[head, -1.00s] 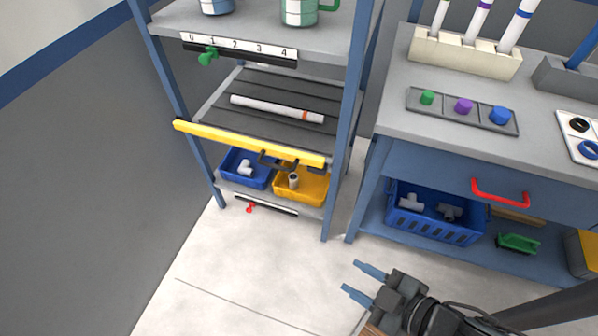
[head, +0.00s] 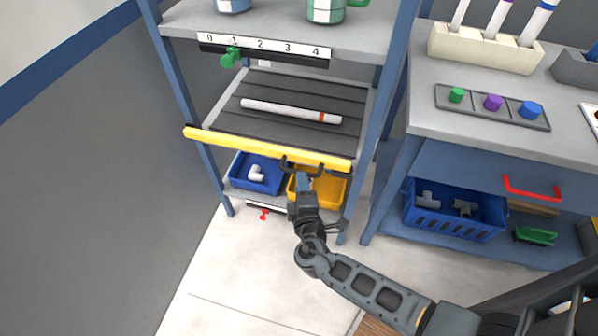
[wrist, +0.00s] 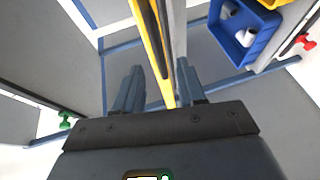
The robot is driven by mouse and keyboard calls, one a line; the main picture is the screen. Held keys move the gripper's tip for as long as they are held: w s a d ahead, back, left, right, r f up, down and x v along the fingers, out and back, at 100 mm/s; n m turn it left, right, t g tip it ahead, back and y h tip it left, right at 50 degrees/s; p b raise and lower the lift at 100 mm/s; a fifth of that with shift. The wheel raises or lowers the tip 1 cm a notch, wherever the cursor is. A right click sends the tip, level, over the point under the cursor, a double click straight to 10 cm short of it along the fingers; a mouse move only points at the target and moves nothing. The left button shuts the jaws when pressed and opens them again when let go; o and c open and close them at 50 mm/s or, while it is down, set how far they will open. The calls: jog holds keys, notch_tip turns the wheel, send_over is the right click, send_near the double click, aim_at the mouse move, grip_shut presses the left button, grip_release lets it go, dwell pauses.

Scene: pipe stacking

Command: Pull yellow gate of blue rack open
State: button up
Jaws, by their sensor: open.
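The yellow gate (head: 235,142) is a long bar across the front of the middle shelf of the blue rack (head: 184,95). A dark handle (head: 325,171) sits on its front, right of the middle. My gripper (head: 303,182) is at this handle, partly hiding it. In the wrist view, my gripper (wrist: 160,68) is open, and the yellow gate (wrist: 147,30) runs between and beyond its two fingers. I cannot tell whether the fingers touch the handle. A white pipe with an orange band (head: 290,110) lies on the shelf behind the gate.
A blue bin (head: 239,182) and a yellow bin (head: 334,193) stand on the shelf below. A workbench (head: 425,115) with a red drawer handle (head: 531,188) stands to the right. A grey wall (head: 90,190) is to the left. The floor before the rack is clear.

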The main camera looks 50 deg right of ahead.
jog(key=x, duration=0.6)
jog(key=shift+s, duration=0.1)
grip_shut()
dwell(0.5)
